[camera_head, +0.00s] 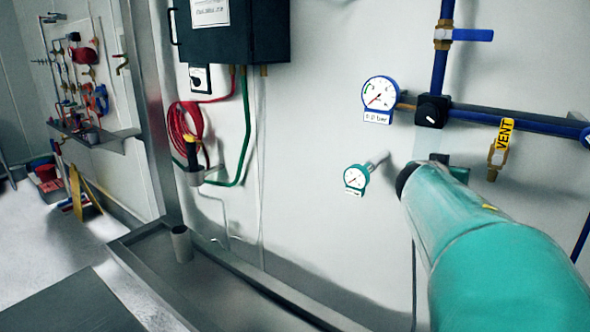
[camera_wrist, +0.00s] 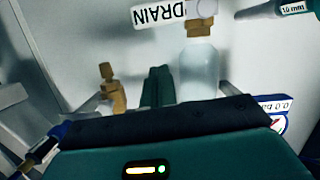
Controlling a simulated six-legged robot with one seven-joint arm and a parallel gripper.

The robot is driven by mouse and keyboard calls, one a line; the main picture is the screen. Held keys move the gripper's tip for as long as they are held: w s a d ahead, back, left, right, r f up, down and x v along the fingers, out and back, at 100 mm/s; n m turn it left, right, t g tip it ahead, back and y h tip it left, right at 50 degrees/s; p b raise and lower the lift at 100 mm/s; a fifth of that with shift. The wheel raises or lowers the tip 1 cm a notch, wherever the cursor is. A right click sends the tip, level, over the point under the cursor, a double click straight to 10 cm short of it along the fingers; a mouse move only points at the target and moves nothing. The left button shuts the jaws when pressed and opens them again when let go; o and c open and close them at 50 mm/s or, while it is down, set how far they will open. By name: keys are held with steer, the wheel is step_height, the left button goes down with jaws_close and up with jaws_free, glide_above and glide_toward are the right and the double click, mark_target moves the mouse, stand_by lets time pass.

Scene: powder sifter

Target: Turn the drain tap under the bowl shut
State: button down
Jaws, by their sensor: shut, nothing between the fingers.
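In the wrist view, which shows the scene upside down, a clear bowl (camera_wrist: 198,70) carries a brass drain tap (camera_wrist: 200,27) on its end. A white DRAIN tag (camera_wrist: 160,13) is beside the tap, its lettering inverted. My gripper (camera_wrist: 158,72) is shut and empty, its teal fingers just left of the bowl in the picture. The fingertips appear apart from the tap; the depth between them is hard to judge. I cannot tell the tap's handle position. In the head view my teal arm covers the place of the bowl and tap.
A brass vent valve with a yellow VENT tag (camera_head: 505,135) hangs from the blue pipe (camera_head: 530,123); a brass fitting (camera_wrist: 112,92) shows left of my fingers. A blue-rimmed gauge (camera_head: 380,93) and a teal gauge (camera_head: 355,178) are on the wall. A metal tray (camera_head: 150,262) lies low at left.

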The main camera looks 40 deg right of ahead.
steer(key=v, duration=1)
steer(key=shift+f, duration=0.1)
steer(key=w+a+f+n+t+y, duration=0.2)
steer(key=w+a+f+n+y, duration=0.3)
steer(key=a, duration=0.4)
steer(key=w+a+f+n+t+y, duration=0.2)
steer(key=w+a+f, duration=0.4)
steer(key=w+a, duration=0.3)
steer(key=a+f+n+y, duration=0.4)
steer(key=a, duration=0.8)
steer(key=s+a+f+n+y, duration=0.1)
steer(key=a+f+n+y, duration=0.3)
steer(key=a, duration=0.8)
steer(key=shift+f+g, duration=0.3)
steer(key=shift+f, duration=0.2)
steer(key=shift+s+d, duration=0.15)
steer(key=shift+d, duration=0.05)
